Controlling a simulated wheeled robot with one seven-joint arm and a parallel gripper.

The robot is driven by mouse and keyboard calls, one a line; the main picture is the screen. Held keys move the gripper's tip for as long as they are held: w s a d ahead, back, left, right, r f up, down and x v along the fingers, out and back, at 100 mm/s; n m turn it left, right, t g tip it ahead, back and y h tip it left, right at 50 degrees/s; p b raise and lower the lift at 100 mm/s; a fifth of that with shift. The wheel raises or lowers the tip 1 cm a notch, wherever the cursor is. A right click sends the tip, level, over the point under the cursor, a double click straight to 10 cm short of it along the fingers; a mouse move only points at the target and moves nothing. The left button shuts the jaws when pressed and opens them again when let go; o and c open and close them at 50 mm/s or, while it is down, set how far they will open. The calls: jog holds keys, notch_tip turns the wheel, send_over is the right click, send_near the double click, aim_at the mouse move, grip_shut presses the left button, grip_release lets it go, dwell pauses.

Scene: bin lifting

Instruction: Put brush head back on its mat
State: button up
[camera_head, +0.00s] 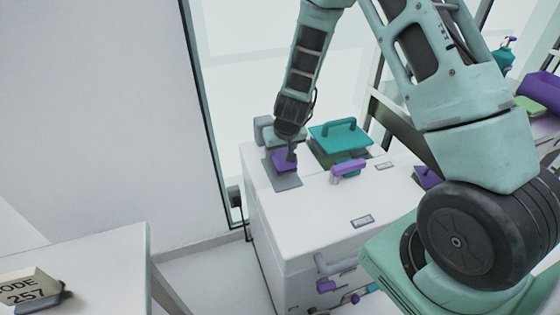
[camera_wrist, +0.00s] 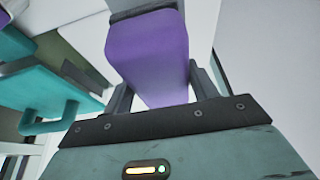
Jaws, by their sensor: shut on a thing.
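The purple brush head (camera_head: 283,158) is at the far left of the white cabinet top, and in the wrist view the purple body (camera_wrist: 150,55) fills the space between my two dark fingers. My gripper (camera_head: 289,151) points down and is shut on it. A flat grey mat (camera_head: 285,184) lies under and in front of the brush head. I cannot tell whether the brush head touches the mat. A grey part shows at the far end of the purple body in the wrist view.
A teal lid with a handle (camera_head: 341,138) stands right of my gripper. A purple object (camera_head: 348,168) lies on the white cabinet (camera_head: 310,220). A grey object (camera_head: 263,130) is close behind my gripper. The cabinet top's front is mostly clear. A white table (camera_head: 90,270) stands at left.

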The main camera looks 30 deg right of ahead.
jog(key=shift+f, duration=1.85)
jog(key=shift+f+b, duration=0.2)
jog(key=shift+b, duration=0.1)
jog(key=o, duration=0.9)
